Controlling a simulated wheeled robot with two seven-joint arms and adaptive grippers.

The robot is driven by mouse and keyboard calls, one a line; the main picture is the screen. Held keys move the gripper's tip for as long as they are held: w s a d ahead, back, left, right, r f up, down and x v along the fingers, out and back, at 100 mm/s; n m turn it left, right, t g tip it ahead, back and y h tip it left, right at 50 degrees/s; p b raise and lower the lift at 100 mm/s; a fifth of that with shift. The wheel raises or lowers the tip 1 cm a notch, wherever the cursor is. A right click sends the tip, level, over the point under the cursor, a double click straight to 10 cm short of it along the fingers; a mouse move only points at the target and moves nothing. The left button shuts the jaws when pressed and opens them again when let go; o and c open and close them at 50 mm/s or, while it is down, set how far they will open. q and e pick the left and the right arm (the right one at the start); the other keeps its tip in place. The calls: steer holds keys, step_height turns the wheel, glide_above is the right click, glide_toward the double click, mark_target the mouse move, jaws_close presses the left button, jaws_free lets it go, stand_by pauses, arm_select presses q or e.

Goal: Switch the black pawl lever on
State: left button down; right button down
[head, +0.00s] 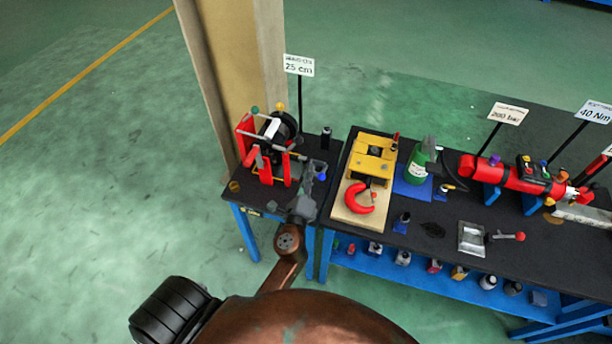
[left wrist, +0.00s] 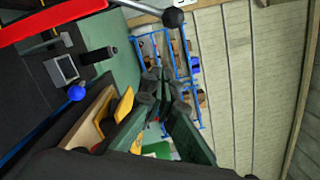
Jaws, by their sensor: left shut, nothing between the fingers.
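The red-framed winch (head: 270,148) with a dark drum stands on the small left table in the head view. It carries small levers with coloured knobs. In the left wrist view a black ball knob (left wrist: 173,17) on a grey rod is close at the top, beside a red bar (left wrist: 50,18). I cannot pick out the black pawl lever for certain in the head view. My left gripper (head: 313,172) is just right of the winch, over the table's right side. Its fingers are shut and empty in the left wrist view (left wrist: 163,80), below the black knob and apart from it.
A beige post (head: 228,75) rises behind the winch. Floor to the left is clear.

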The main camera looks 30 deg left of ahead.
mark_target(293, 146)
arm_select(q)
steer(key=w+a+r+p, duration=0.2)
steer(key=w+a, duration=0.2)
steer(key=a, duration=0.1)
steer(key=shift+w, duration=0.25)
steer(key=shift+r, duration=0.15)
